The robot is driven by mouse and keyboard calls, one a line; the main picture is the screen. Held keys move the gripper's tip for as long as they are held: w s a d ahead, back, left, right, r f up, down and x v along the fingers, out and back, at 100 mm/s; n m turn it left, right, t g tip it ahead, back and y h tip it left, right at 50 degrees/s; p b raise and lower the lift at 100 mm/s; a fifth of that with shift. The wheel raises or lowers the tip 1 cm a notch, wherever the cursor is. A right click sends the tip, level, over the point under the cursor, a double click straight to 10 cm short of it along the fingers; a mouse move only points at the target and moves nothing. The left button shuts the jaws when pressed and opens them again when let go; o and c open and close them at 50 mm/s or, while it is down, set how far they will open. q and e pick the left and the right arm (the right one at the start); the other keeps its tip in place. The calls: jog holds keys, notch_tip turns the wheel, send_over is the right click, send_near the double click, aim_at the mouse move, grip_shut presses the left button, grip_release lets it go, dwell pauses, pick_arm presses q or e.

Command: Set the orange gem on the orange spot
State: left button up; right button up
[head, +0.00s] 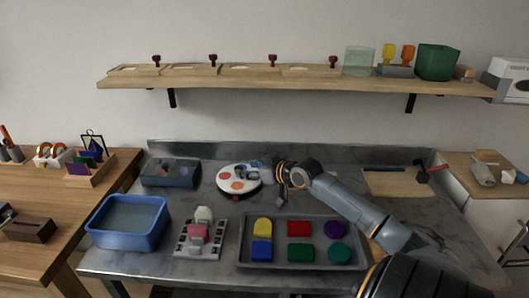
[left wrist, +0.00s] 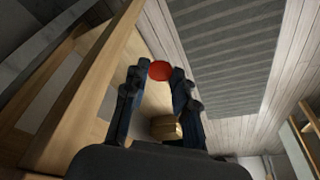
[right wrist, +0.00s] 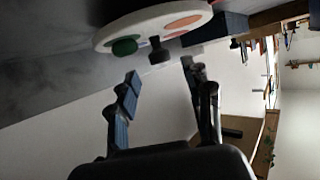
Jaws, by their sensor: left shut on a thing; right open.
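I cannot tell whether this piece is the orange gem.
A grey tray (head: 243,265) of coloured shapes, a blue bin (head: 127,238) and a rack with pink and white blocks (head: 198,238) stand in front of the palette. A wooden shelf (head: 300,84) hangs above. A wooden block (left wrist: 166,128) shows below the left fingers.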

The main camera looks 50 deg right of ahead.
jog(key=v, duration=0.8)
dwell(0.5)
